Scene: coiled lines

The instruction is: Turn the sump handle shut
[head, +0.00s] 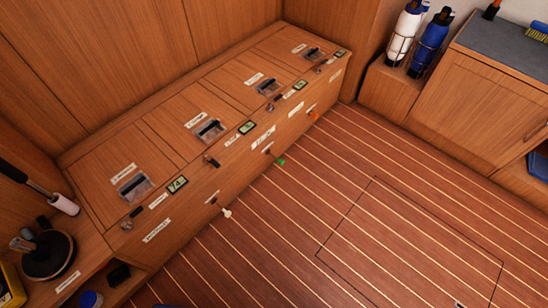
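A long wooden bench locker (160,150) runs from the lower left to the upper middle of the head view. Low on its front are three small handles on stems: a white handle (227,213), a green handle (281,161) and an orange handle (314,115). White labels sit on the front near them, but the lettering is too small to read. I cannot tell which handle is the sump one, or whether any is open or shut. My gripper is not in view.
The striped wooden floor (350,180) before the bench is clear, with a hatch outline (410,250) at right. Blue and white bottles (430,42) stand in racks by a cabinet (500,95). Small displays (177,184) line the bench edge.

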